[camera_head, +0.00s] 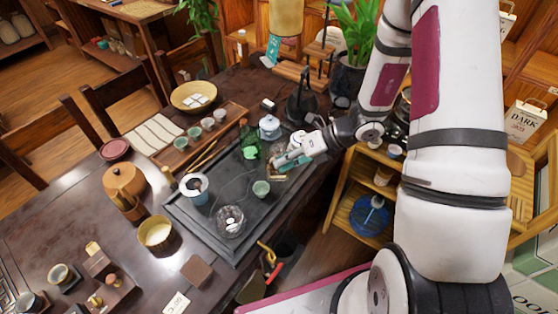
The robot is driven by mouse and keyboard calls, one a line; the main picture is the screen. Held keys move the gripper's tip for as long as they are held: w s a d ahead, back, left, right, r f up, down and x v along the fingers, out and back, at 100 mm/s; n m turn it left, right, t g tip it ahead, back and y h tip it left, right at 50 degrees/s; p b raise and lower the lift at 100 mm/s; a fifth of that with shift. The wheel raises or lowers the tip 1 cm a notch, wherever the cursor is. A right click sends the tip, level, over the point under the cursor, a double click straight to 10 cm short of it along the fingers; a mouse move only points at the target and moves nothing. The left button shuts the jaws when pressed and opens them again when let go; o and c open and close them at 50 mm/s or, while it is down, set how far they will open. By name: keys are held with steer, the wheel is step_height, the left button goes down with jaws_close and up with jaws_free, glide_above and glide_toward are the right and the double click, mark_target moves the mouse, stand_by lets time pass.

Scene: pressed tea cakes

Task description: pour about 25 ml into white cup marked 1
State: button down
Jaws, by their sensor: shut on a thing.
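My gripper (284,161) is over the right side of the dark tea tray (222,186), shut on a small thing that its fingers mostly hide. I cannot tell what that thing is or whether it is tilted. A pale green cup (261,188) stands on the tray just below and left of my gripper. I cannot read any mark, so I cannot tell which one is the white cup marked 1.
A green vessel (250,141) and a lidded pale jar (269,127) stand close to my gripper. A white vessel with a dark ring (194,187) and a glass bowl (230,221) are also on the tray. A bamboo-coloured cup (155,233) stands left of it.

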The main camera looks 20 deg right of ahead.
steer(key=shift+w+d+r, duration=0.1)
steer(key=shift+w+r, duration=0.05)
steer(key=shift+w, duration=0.1)
steer(key=shift+s, duration=0.5)
stand_by(0.3)
steer(key=shift+w+d+m+g+b, duration=0.1)
steer(key=shift+w+m+g+b, duration=0.15)
steer(key=shift+g+b, duration=0.2)
stand_by(1.8)
steer(key=shift+s+r, duration=0.1)
steer(key=shift+s, duration=0.15)
steer(key=s+f+n+t+p, duration=0.1)
steer(key=s+a+t+p, duration=0.1)
steer(key=shift+s+f+n+t+h, duration=0.25)
steer(key=shift+s+f+n+h, duration=0.05)
steer(key=shift+f+n, duration=0.1)
steer(key=s+t+p, duration=0.1)
steer(key=s+a+f+n+p, duration=0.1)
steer(key=p, duration=0.1)
steer(key=shift+s+t, duration=0.1)
steer(key=shift+t, duration=0.3)
